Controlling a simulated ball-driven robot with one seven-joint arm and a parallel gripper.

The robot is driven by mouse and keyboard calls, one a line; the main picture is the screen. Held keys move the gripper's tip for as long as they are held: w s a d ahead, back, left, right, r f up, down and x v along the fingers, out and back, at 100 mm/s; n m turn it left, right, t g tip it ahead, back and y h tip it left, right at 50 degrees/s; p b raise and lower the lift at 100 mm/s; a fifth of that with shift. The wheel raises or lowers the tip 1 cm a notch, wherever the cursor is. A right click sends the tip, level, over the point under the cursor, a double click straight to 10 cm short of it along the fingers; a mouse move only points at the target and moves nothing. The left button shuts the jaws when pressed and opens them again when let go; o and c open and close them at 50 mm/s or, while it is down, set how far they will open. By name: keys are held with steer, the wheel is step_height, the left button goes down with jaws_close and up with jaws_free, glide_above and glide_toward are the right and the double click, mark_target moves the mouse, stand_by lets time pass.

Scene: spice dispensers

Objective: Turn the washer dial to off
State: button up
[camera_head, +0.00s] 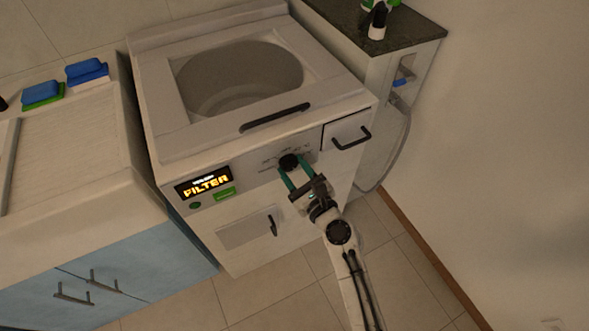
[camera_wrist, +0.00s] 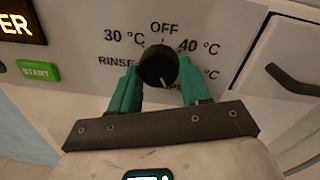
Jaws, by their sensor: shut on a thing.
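The washer (camera_head: 230,150) stands in the middle of the head view. Its black round dial (camera_head: 289,161) is on the front panel, and it also shows in the wrist view (camera_wrist: 158,64). OFF (camera_wrist: 164,28) is printed above the dial, with 30 °C, 40 °C, RINSE and other labels around it. A pale mark on the dial points down and slightly right, away from OFF. My gripper (camera_head: 292,167) has its teal fingers on both sides of the dial and is shut on it. The lower labels are partly hidden by the dial and fingers.
A lit display (camera_head: 205,183) reads FILTER, with a green START button (camera_head: 224,194) below it. A drawer with a black handle (camera_head: 351,139) is right of the dial. A counter with sponges (camera_head: 87,68) is at left, a wall at right.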

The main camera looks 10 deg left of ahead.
steer(key=c, duration=0.4)
